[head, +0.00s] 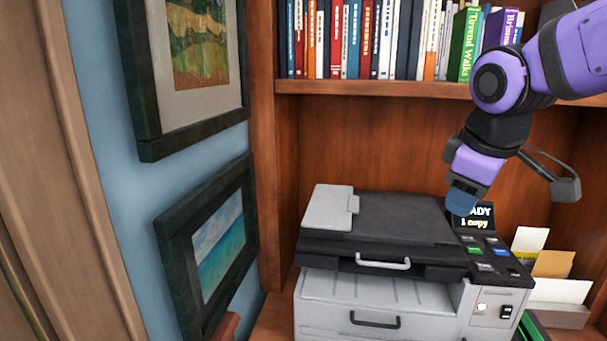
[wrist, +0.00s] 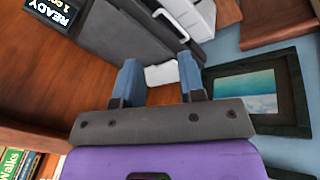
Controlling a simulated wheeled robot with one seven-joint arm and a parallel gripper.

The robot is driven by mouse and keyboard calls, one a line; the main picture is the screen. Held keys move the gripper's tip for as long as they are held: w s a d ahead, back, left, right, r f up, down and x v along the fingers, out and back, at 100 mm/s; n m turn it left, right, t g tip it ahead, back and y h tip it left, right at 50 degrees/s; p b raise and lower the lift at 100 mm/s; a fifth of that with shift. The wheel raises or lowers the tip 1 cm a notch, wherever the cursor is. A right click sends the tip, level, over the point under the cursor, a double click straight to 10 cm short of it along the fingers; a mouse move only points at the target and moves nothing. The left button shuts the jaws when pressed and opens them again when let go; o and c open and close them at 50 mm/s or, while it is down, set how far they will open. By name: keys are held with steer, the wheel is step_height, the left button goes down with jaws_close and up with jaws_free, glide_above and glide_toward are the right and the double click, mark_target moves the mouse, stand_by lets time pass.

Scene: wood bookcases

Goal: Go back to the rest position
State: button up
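My arm reaches in from the upper right in the head view. My gripper (head: 463,198) points downward, with its blue fingers in front of the printer's small screen and near the back right of the printer lid. In the wrist view my gripper (wrist: 158,62) has its two blue fingers spread apart, with nothing held between them. The printer (head: 375,299) stands on the bookcase shelf with its dark lid (head: 400,220) down. Its screen (head: 480,213) reads "READY" and "1 copy", partly hidden by my gripper. In the wrist view the printer lid (wrist: 110,35) lies beyond the fingers.
A row of books (head: 380,40) fills the shelf above, close to my arm. Envelopes and cards (head: 555,264) stand in a holder right of the printer. Framed pictures (head: 207,245) hang on the blue wall at left. Open space lies between the upper shelf and the lid.

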steer(key=s+d+m, duration=0.2)
steer(key=s+m, duration=0.2)
steer(key=s, duration=0.2)
steer(key=s+d+m+t, duration=0.1)
steer(key=s+d+m, duration=0.2)
steer(key=s, duration=0.3)
steer(key=shift+s+d+f+m+y, duration=0.3)
steer(key=shift+m, duration=0.6)
